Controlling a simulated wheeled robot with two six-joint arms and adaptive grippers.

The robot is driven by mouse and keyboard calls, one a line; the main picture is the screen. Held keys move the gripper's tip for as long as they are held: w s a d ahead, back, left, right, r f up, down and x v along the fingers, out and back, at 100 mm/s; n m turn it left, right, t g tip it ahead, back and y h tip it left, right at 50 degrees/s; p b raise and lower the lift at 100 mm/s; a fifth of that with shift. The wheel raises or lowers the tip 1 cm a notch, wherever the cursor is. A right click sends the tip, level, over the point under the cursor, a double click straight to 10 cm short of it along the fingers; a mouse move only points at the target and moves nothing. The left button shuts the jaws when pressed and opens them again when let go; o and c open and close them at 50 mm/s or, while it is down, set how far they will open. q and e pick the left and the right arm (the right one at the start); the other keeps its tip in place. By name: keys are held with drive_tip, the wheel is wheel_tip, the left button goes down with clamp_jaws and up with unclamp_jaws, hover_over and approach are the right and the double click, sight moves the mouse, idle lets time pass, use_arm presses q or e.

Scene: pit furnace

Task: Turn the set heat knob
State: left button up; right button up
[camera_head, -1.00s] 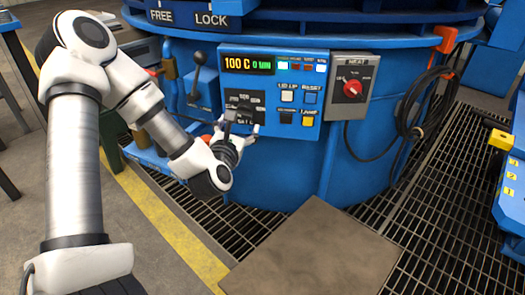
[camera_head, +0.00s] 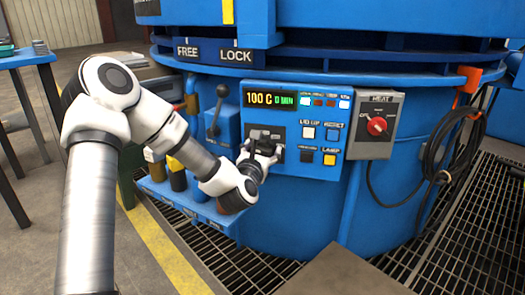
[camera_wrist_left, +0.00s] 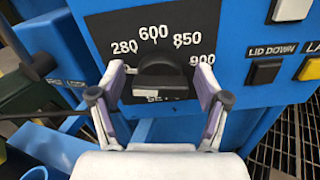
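The black set heat knob (camera_wrist_left: 160,68) sits on a dark dial plate (camera_wrist_left: 195,22) marked 280, 600, 850 and 900 in the left wrist view. Which mark it points at is unclear. My left gripper (camera_wrist_left: 158,82) is open, with one finger on each side of the knob. Small gaps seem to show between fingers and knob. In the head view my left gripper (camera_head: 263,150) is in front of the dial on the blue control panel (camera_head: 292,171) and mostly hides the knob. My right gripper is not in view.
The panel display (camera_head: 270,99) reads 100 C. Lid and lamp buttons (camera_head: 329,159) lie right of the dial. A grey box with a red HEAT switch (camera_head: 377,126) is farther right. A black-handled lever (camera_head: 219,105) stands left of the panel.

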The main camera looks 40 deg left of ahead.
use_arm(q)
drive_tip(key=c, duration=0.8)
drive_tip(key=shift+m, duration=0.5)
drive_tip(key=m+p, duration=0.2)
drive_tip(key=m, duration=0.1)
drive_tip(key=shift+d+m, duration=0.1)
drive_tip(key=shift+m, duration=0.3)
drive_tip(key=m+p, duration=0.1)
drive_tip(key=m, duration=0.2)
drive_tip(key=shift+m, duration=0.3)
drive_tip(key=m+p, duration=0.3)
drive_tip(key=m, duration=0.2)
drive_tip(key=shift+d+f, duration=0.1)
drive_tip(key=shift+f+m+p, duration=0.15)
drive_tip(key=shift+m+p, duration=0.65)
drive_tip(key=shift+m, duration=0.4)
